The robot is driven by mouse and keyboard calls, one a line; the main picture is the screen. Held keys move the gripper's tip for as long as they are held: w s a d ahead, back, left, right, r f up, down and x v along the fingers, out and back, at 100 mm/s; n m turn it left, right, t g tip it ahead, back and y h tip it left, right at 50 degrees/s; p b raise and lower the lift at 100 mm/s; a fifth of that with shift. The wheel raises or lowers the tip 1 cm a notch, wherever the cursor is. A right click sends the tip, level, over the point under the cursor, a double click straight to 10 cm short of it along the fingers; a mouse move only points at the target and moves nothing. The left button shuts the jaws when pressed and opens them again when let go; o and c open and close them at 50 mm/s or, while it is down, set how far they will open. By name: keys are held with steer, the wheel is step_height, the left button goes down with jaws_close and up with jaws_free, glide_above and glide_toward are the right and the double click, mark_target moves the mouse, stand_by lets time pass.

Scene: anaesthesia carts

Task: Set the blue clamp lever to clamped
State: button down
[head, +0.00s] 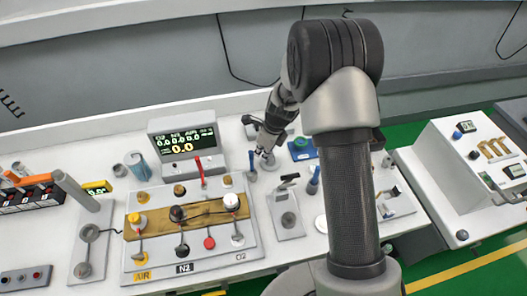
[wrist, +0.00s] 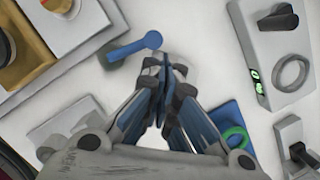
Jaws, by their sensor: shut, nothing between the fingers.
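A blue lever (wrist: 132,47) with a rounded end lies at a slant above the white surface in the wrist view, beyond and to the left of my fingertips. In the head view a small blue handle (head: 252,162) stands on the worktop just left of my gripper (head: 264,155). I cannot tell for certain that it is the same lever. My gripper is shut and empty in the wrist view (wrist: 166,72); its fingertips are apart from the lever there. A pale block behind the fingertips is partly hidden by them.
A gas panel (head: 130,262) with several knobs and a red lever stands left of my gripper. A display box (head: 156,134) is behind it. A blue plate with a green ring (head: 301,143) lies to the right. Another blue upright handle (head: 313,180) stands near my arm.

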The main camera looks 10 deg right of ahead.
steer(key=shift+s, duration=0.15)
steer(key=shift+s, duration=0.65)
steer(key=shift+s+d, duration=0.1)
steer(key=shift+d, duration=0.25)
steer(key=d, duration=0.1)
steer(key=s+d, duration=0.1)
steer(key=d, duration=0.1)
steer(key=shift+s, duration=0.1)
steer(key=p+v, duration=0.3)
steer(key=v, duration=0.7)
steer(key=shift+w+d, duration=0.2)
steer(key=shift+w, duration=0.1)
